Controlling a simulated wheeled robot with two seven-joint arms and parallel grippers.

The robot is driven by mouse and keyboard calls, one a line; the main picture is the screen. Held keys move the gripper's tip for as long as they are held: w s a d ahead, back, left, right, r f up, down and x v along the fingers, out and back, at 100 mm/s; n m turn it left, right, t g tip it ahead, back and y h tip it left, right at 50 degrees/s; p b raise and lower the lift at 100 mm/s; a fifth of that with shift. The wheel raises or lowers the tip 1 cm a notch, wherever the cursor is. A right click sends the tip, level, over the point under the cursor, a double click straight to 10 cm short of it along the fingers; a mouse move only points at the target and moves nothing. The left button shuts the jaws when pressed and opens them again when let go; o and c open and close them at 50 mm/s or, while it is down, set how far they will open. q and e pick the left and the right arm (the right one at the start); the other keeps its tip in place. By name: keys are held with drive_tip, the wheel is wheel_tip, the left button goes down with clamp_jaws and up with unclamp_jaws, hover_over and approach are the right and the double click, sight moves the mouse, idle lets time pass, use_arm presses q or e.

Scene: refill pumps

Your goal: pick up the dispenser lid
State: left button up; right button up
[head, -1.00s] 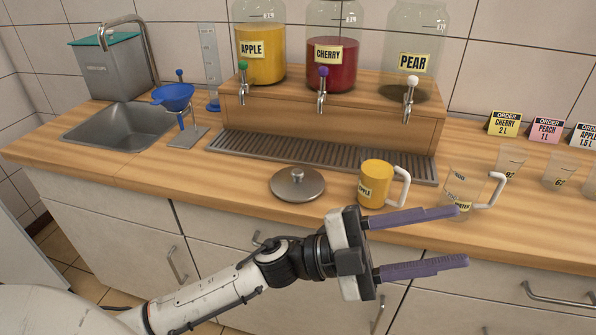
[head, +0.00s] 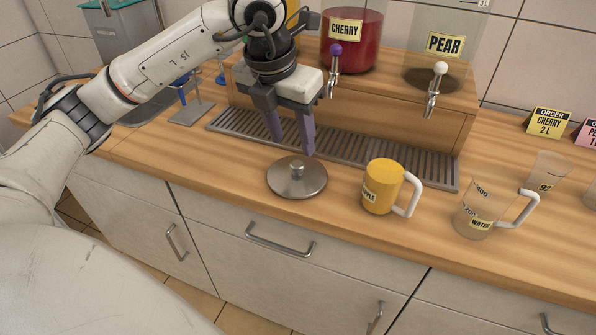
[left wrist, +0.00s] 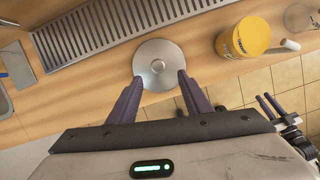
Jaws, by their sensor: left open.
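The dispenser lid (head: 297,179) is a round, flat steel disc with a small knob on top. It lies on the wooden counter in front of the drip grate, left of the yellow mug. My left gripper (head: 291,147) is open and empty, its purple fingers pointing down above and just behind the lid. In the left wrist view the lid (left wrist: 158,64) shows beyond the two fingertips (left wrist: 158,80), with its knob roughly centred between them. The fingers appear apart from the knob. My right gripper is not clearly seen in the head view.
A yellow mug (head: 381,185) stands close right of the lid, with a clear measuring jug (head: 474,215) beyond it. The drip grate (head: 385,160) and wooden dispenser stand (head: 390,112) are behind. The counter left of the lid is bare.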

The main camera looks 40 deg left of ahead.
sight(297, 164)
use_arm(q)
drive_tip(key=x, duration=0.4)
drive_tip(key=p+x, duration=0.1)
drive_tip(key=x, duration=0.3)
drive_tip(key=shift+a, duration=0.25)
clamp_jaws()
drive_tip(key=shift+r, duration=0.1)
